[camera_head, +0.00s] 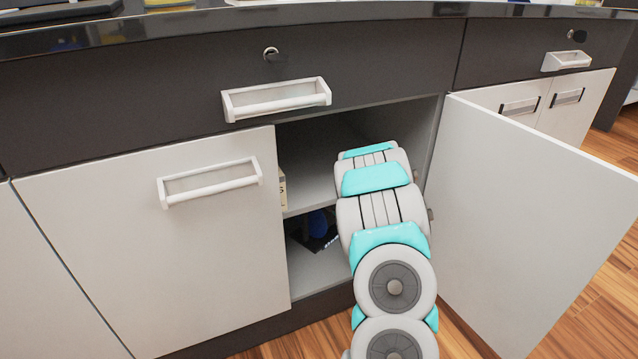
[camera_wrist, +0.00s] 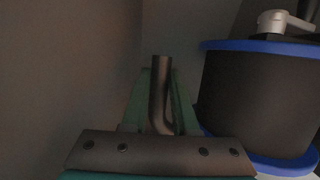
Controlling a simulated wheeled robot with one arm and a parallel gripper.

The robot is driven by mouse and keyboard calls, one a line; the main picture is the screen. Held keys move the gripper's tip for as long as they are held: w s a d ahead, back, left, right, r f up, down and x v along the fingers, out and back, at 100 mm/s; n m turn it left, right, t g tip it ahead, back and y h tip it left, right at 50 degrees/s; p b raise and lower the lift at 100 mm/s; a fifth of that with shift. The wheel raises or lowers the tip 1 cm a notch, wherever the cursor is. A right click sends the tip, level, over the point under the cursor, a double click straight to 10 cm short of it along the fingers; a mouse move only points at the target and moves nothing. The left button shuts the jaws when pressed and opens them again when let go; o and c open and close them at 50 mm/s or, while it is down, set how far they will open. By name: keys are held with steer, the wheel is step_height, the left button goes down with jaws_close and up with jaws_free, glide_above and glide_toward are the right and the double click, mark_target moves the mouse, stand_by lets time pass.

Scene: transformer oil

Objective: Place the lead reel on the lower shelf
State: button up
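In the wrist view a dark reel (camera_wrist: 255,100) with blue rims and a pale crank on top stands upright close on the right. It is apart from the middle of my gripper. My gripper (camera_wrist: 160,150) shows as a dark bar with screws across the bottom. A dark bent rod and a green part stand straight ahead of the bar; whether they are gripped is unclear. In the head view my arm reaches into the open cabinet and hides the gripper. The lower shelf (camera_head: 312,270) shows below the middle board (camera_head: 308,188). A blue and dark thing (camera_head: 319,228) lies on it.
The right cabinet door (camera_head: 530,200) is swung open beside my arm. The left door (camera_head: 150,260) is shut. A pale box (camera_head: 282,188) stands at the left on the upper level. The drawer handle (camera_head: 276,99) sits above the opening.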

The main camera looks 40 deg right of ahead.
steer(key=o, duration=0.5)
steer(key=shift+c, duration=0.2)
steer(key=shift+r, duration=0.2)
steer(key=s+a, duration=0.1)
steer(key=s, duration=1.1)
steer(key=shift+a+p, duration=0.25)
steer(key=shift+p, duration=0.2)
steer(key=shift+f, duration=0.1)
